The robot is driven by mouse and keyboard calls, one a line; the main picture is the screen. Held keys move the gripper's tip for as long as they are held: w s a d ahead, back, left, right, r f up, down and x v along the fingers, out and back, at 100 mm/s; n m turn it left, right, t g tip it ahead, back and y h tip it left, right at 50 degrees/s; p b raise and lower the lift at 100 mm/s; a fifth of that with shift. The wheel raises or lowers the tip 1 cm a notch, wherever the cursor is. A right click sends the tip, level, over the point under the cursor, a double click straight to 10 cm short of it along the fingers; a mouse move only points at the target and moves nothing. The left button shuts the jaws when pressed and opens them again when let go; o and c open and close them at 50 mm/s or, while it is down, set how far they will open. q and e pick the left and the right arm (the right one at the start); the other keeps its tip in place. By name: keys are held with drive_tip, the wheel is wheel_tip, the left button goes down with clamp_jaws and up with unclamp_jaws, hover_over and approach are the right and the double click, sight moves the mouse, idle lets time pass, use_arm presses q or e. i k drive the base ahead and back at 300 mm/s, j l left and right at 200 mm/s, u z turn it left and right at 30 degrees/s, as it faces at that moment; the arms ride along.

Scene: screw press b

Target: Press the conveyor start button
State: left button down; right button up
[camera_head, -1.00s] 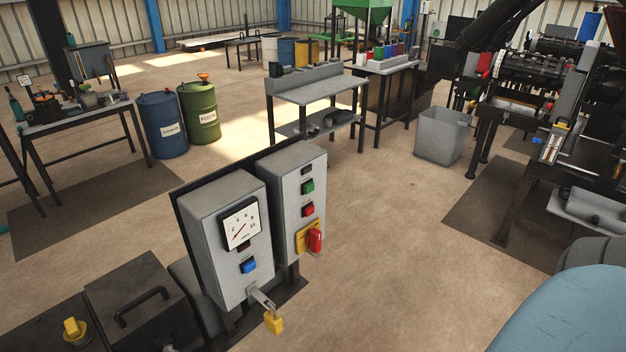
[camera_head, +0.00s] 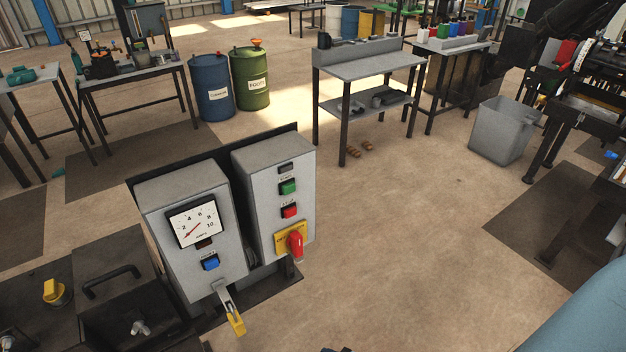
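Two grey control boxes stand side by side at the lower left. The right box (camera_head: 262,160) carries a small dark indicator at the top, a green button (camera_head: 289,187), a red button (camera_head: 290,211) below it, and a red rotary switch (camera_head: 296,244) on a yellow plate. The left box (camera_head: 160,247) has a dial gauge (camera_head: 193,222), a blue button (camera_head: 211,262) and a yellow padlock (camera_head: 236,323) hanging from a hasp. The button labels are too small to read. Neither of my grippers can be made out in this view.
A dark metal box with a handle (camera_head: 113,281) and a yellow knob (camera_head: 57,292) stand left of the control boxes. A grey bin (camera_head: 503,130) and machinery are at the right. A grey workbench (camera_head: 370,68) stands behind. The floor right of the boxes is clear.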

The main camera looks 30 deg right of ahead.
sight(290, 188)
drive_tip(key=l, duration=0.7)
drive_tip(key=k+l, duration=0.1)
drive_tip(key=l, duration=0.6)
